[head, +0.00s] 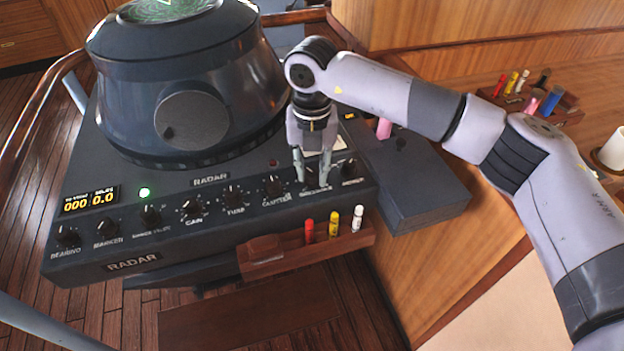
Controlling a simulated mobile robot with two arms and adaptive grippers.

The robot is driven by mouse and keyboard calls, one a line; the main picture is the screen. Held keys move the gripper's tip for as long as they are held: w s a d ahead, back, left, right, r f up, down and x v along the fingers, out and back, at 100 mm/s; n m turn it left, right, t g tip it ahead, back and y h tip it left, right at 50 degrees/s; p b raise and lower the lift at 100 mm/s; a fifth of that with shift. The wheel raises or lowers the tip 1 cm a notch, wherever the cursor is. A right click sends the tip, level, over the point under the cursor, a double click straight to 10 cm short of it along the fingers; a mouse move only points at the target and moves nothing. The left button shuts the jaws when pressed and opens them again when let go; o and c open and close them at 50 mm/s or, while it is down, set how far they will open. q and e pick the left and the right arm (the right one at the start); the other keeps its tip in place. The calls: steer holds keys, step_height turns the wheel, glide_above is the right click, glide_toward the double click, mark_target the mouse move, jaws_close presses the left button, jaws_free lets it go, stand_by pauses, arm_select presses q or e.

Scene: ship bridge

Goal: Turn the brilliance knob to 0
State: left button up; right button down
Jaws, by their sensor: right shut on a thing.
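The radar console (200,240) is a dark sloping panel with a row of black knobs along its front edge. The brilliance knob (313,182) is second from the right in the row, its label partly legible and the knob mostly hidden by the fingers. My right gripper (313,176) points down at this knob and is shut on it, one finger on each side. The pointer's setting cannot be read behind the fingers. My left gripper is not in view.
The clutter knob (272,186) sits close left of the fingers and another knob (348,168) close right. A round radar housing (190,90) rises behind. A wooden holder (265,249) with red, yellow and white markers hangs below. A dark side box (415,185) stands right.

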steer(key=n+b, duration=0.5)
steer(key=shift+f+n, duration=0.15)
steer(key=shift+n, duration=0.15)
steer(key=n+b, duration=0.1)
steer(key=n, duration=0.1)
steer(key=shift+n, duration=0.4)
steer(key=n+b, duration=0.1)
steer(key=n, duration=0.1)
steer(key=shift+n+b, duration=0.35)
steer(key=shift+n, duration=0.05)
steer(key=n+b, duration=0.1)
steer(key=n, duration=0.4)
steer(key=shift+r, duration=0.2)
steer(key=n, duration=0.5)
steer(key=shift+b, duration=0.35)
steer(key=shift+r+n, duration=0.1)
steer(key=shift+n, duration=0.2)
steer(key=c, duration=1.3)
jaws_free()
steer(key=shift+c, duration=0.2)
